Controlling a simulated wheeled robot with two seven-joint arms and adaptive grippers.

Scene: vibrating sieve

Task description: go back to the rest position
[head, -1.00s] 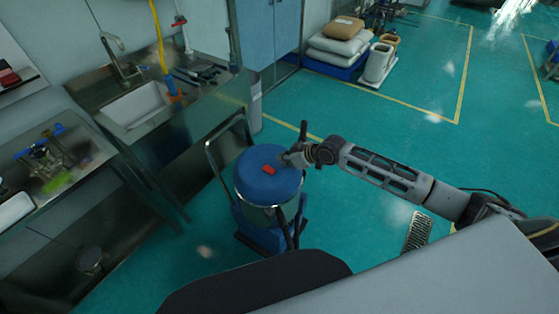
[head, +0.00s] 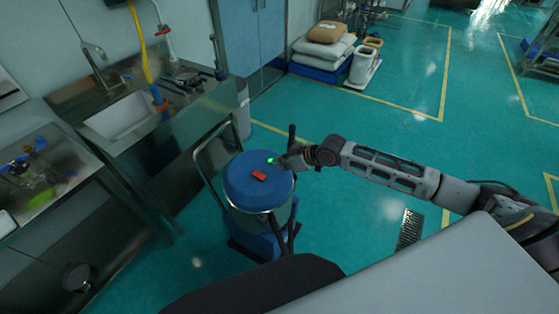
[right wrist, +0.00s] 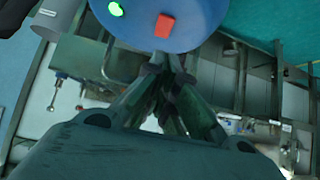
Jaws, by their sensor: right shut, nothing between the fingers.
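My right gripper (head: 283,162) is at the end of the arm that comes in from the right. It is beside the upper right edge of the round blue lid of the machine (head: 247,190); whether it touches the lid I cannot tell. In the right wrist view the gripper's fingers (right wrist: 172,62) meet at their tips, with nothing between them. The lid carries a red button (head: 259,175) and a lit green button (head: 271,160). They also show in the right wrist view, the red one (right wrist: 164,26) and the green one (right wrist: 116,9). My left gripper is not in view.
A steel sink counter (head: 165,125) stands left of the machine, with a bench (head: 40,185) nearer. Stacked sacks (head: 323,47) and pale bins (head: 363,64) stand at the back. The green floor to the right is mostly clear.

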